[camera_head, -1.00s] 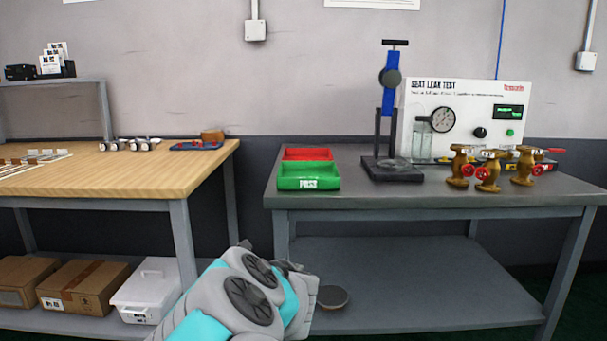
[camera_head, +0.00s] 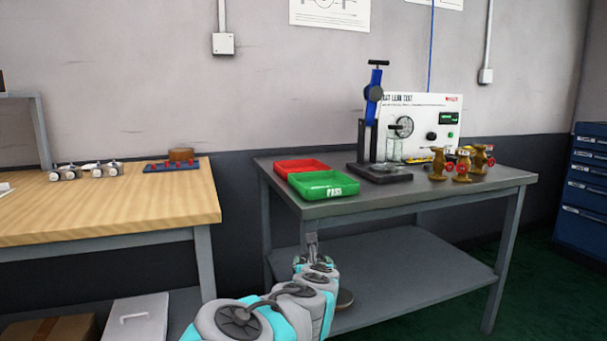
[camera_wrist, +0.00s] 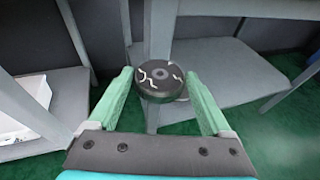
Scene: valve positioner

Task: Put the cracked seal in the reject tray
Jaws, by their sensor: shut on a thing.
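The cracked seal (camera_wrist: 158,82) is a dark, thick disc with a central hole and pale jagged crack lines. In the wrist view it sits between the green fingertips of my gripper (camera_wrist: 159,77), which is shut on it. In the head view my gripper (camera_head: 312,240) is in front of the grey bench, below the level of its top; the seal cannot be made out there. The red tray (camera_head: 302,163), whose label is hidden, stands at the left end of the bench top, behind the green tray. It looks empty.
The green tray (camera_head: 324,189), marked PASS, stands in front of the red one. A test stand (camera_head: 380,174) and several brass valves (camera_head: 462,170) are further right. A wooden bench (camera_head: 110,215) is at left.

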